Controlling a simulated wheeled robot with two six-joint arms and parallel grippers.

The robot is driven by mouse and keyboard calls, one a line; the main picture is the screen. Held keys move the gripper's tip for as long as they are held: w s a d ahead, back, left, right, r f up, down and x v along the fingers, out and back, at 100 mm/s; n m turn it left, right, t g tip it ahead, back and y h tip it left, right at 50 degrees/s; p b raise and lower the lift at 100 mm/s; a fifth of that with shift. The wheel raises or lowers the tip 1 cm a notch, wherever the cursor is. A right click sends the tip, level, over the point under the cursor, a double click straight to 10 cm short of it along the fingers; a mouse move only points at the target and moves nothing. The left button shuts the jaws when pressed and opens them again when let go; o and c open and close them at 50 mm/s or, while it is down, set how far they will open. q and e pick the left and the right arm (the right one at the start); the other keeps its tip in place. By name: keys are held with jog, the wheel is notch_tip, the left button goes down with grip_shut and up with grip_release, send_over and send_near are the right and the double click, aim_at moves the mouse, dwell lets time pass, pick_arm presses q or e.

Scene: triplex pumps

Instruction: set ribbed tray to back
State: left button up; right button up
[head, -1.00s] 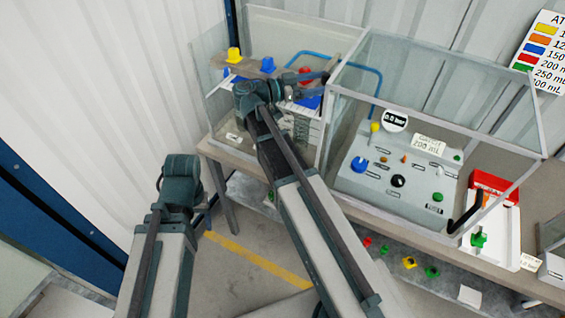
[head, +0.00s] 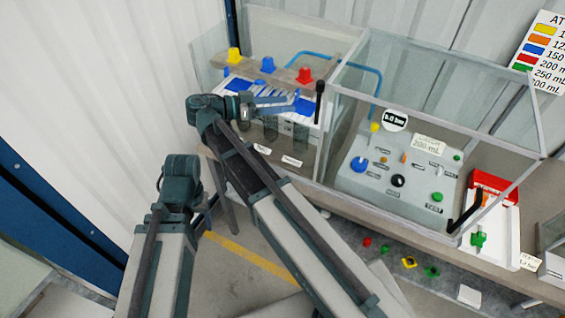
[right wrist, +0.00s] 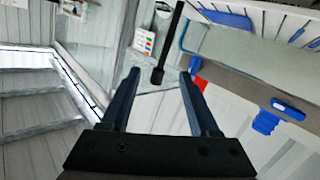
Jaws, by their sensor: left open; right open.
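A white tray-like surface with blue strips (head: 232,84), which may be the ribbed tray, lies in the left clear case; my right arm covers part of it. A black upright lever (head: 319,88) stands at its right, and also shows in the right wrist view (right wrist: 158,73). My right gripper (head: 298,102) is open and empty, left of the lever. In the right wrist view (right wrist: 160,76) the lever's end shows between the fingertips, seemingly apart from both. My left gripper (head: 208,204) is low at the left, mostly hidden by its wrist, away from the case.
Yellow (head: 234,55), blue (head: 268,65) and red (head: 304,75) knobs stand on a shelf at the case's back. Clear case walls and a frame post (head: 326,135) bound the space. A grey control panel (head: 395,190) is in the right case. Small coloured parts lie below the bench.

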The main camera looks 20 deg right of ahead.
jog(key=s+f+n+y, duration=0.2)
jog(key=f+n+y, duration=0.1)
jog(key=f+n, duration=0.1)
jog(key=s+a+f+n+y, duration=0.1)
jog(key=s+f+n+y, duration=0.2)
jog(key=f, duration=0.3)
jog(key=s+a+f+n+t+y, duration=0.1)
jog(key=s+f+n+y, duration=0.1)
jog(key=f+n+y, duration=0.2)
jog(key=shift+s+a+f+n, duration=0.25)
jog(key=shift+s+f+n, duration=0.05)
jog(key=shift+f, duration=0.65)
jog(key=shift+w, duration=0.1)
jog(key=m+g+h, duration=0.1)
jog(key=m+h, duration=1.1)
jog(key=m, duration=0.2)
send_near(321, 82)
jog(key=d, duration=1)
jog(key=shift+f, duration=0.35)
jog(key=shift+s, duration=0.25)
jog(key=shift+c, duration=0.2)
grip_shut()
